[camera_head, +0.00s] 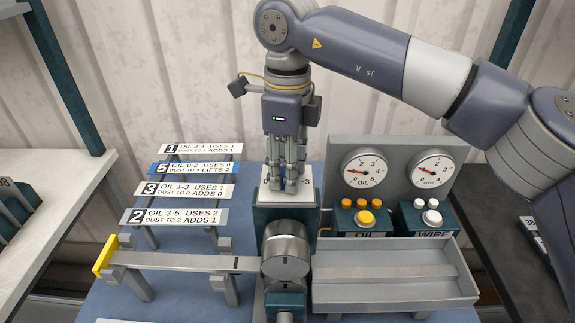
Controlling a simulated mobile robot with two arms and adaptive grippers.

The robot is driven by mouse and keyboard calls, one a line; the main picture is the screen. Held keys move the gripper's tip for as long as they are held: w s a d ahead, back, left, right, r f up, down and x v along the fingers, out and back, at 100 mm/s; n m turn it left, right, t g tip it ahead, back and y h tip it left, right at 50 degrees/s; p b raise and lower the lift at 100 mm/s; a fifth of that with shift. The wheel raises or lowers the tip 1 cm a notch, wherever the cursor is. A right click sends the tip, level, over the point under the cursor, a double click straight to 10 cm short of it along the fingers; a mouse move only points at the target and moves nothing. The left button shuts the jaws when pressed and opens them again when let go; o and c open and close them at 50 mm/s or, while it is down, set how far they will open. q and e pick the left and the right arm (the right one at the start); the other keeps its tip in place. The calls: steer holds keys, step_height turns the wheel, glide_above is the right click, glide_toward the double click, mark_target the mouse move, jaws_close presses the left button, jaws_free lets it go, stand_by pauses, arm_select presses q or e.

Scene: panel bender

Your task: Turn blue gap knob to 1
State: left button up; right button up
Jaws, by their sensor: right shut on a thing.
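My right gripper (290,186) comes down from above, fingers pointing down. It is shut at the white dial plate (308,194) on top of a teal block (285,216). The fingers cover the blue gap knob, so neither the knob nor its pointer can be made out. Of the plate's markings, only a 3 at the right and part of a figure at the left show. My left gripper is not in view.
A grey cylinder (286,250) stands in front of the block. A metal bar with a yellow end (105,255) reaches left from it. An empty grey tray (390,283), two gauges (364,167) and OIL and WIPE button boxes (428,219) are at right. Numbered label strips (190,191) stand left.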

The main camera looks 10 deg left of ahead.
steer(key=o, duration=1.1)
steer(key=shift+c, duration=0.2)
step_height(320, 180, up, 12)
